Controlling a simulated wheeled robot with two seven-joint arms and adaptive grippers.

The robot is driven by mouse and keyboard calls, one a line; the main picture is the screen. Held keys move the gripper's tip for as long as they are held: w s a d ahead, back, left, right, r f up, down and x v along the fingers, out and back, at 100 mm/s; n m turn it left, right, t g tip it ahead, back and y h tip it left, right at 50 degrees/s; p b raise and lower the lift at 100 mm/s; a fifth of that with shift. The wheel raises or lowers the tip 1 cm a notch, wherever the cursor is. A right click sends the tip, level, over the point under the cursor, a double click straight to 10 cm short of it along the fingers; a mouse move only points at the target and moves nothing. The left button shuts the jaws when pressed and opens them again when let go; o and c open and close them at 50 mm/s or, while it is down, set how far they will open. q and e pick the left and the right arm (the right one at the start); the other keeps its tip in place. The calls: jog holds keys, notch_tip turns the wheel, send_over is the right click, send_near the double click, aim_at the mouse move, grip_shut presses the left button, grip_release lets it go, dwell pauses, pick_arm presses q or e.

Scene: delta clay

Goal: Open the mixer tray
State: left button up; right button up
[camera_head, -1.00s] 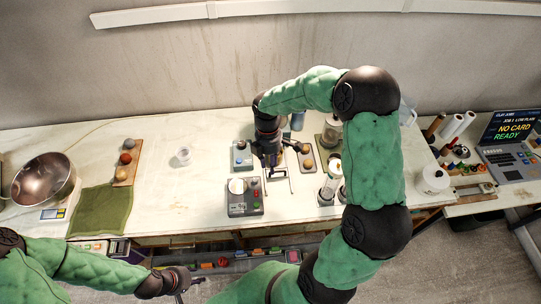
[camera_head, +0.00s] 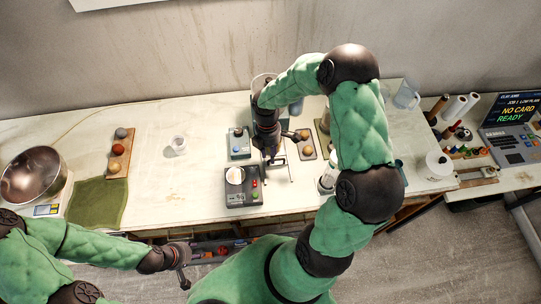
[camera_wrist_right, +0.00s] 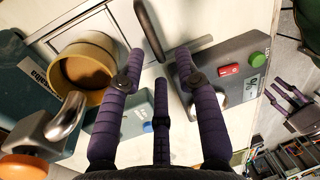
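A grey box (camera_head: 243,190) with a white round top, a red and a green button stands near the front of the table; it seems to be the mixer. Its buttoned side (camera_wrist_right: 235,72) shows at the right in the wrist view. A dark bar-like handle (camera_wrist_right: 150,28) stands just beyond my right fingertips; I cannot tell what it is fixed to. My right gripper (camera_wrist_right: 160,62) is open, its purple fingers apart with nothing between them. In the head view it (camera_head: 272,152) points down right behind the grey box. My left gripper (camera_head: 183,278) is low, in front of the table, its fingers unclear.
A tan cup (camera_wrist_right: 88,68) and a teal device (camera_wrist_right: 30,95) lie close to my right fingers. A metal bowl (camera_head: 35,172) stands at the far left.

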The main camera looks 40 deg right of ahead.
jog(key=shift+s+f, duration=0.1)
jog(key=shift+f, duration=0.7)
jog(key=shift+c, duration=0.3)
